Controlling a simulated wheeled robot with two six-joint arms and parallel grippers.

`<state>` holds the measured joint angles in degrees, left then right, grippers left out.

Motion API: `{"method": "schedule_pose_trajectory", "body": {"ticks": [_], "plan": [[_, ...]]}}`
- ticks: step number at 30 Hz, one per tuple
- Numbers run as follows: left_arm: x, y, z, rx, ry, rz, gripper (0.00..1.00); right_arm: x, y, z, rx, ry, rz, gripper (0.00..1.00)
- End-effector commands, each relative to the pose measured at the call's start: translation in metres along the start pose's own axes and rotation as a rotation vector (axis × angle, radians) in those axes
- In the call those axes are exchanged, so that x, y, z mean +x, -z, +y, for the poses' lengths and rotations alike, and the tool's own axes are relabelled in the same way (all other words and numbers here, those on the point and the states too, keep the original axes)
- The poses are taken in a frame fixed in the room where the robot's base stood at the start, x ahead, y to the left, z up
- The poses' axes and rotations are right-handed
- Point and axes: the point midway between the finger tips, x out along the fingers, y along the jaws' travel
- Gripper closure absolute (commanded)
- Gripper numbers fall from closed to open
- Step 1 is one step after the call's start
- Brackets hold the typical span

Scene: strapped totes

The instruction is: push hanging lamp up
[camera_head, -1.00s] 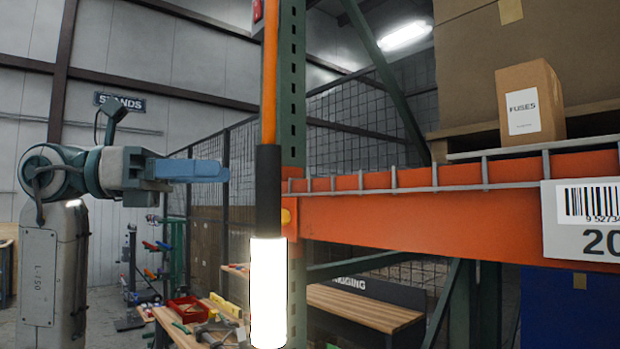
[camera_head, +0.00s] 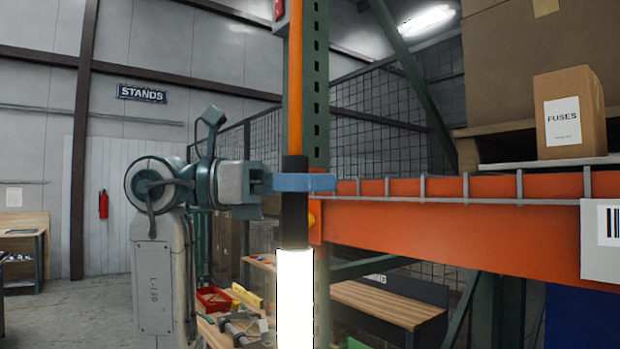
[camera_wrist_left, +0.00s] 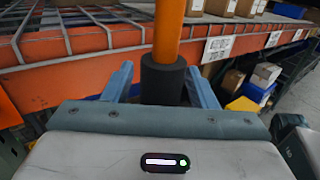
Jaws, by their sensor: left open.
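The hanging lamp has a glowing white tube (camera_head: 295,300), a black upper sleeve (camera_head: 294,222) and an orange rod (camera_head: 295,90) above. It hangs upright in front of the green rack post. My left gripper (camera_head: 304,182) is level with the top part of the black sleeve, and a blue finger crosses in front of it. In the left wrist view, the open gripper (camera_wrist_left: 160,70) has one finger on each side of the black sleeve (camera_wrist_left: 163,82), with gaps showing. The orange rod (camera_wrist_left: 168,30) rises above it. The lit tube is hidden there. My right gripper is not in view.
An orange rack beam (camera_head: 440,222) runs right, close behind the lamp, with a wire deck on top. A FUSES box (camera_head: 569,112) stands on the rack. A workbench with a red tray (camera_head: 214,299) is lower behind. Open floor (camera_head: 60,310) lies at left.

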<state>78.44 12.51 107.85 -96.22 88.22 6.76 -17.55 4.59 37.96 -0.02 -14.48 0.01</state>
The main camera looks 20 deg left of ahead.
Motion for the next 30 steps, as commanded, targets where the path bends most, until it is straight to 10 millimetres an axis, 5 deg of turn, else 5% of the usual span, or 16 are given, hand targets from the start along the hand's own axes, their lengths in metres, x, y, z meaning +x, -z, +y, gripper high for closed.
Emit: {"method": "schedule_pose_trajectory", "body": {"ticks": [6, 15, 23, 30], "plan": [[0.000, 0.000, 0.000, 0.000, 0.000, 0.000, 0.48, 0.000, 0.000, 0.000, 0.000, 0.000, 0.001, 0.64], [0.000, 0.000, 0.000, 0.000, 0.000, 0.000, 1.00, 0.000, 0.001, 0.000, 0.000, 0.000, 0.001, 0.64], [0.000, -0.011, 0.000, 0.000, 0.000, 0.000, 1.00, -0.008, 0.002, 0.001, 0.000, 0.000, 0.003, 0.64], [0.000, -0.066, 0.000, 0.001, 0.000, 0.000, 1.00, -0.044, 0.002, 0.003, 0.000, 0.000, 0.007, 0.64]]}}
